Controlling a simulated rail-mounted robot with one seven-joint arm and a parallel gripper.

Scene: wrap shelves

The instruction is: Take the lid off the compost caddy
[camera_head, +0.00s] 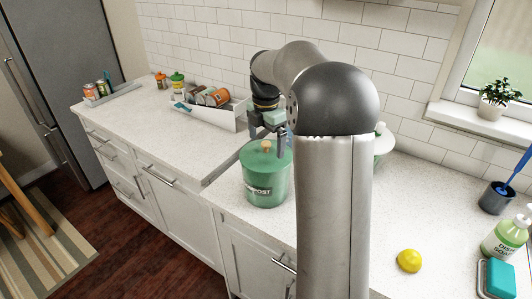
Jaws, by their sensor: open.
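The green compost caddy (266,190) stands upright on the white speckled counter, near its front edge and left of my arm. Its green lid (264,157) is on top, with a round tan knob (266,145) at the centre. My gripper (271,146) is above the caddy at the lid's back right, fingers pointing down close to the knob. It is open and holds nothing that I can see. Whether a finger touches the lid or knob cannot be told from this view. My arm hides part of the counter to the right of the caddy.
A white bin of cans (216,108) stands behind left. A green lidded pot (384,142) is partly hidden behind my arm. The counter left of the caddy is clear.

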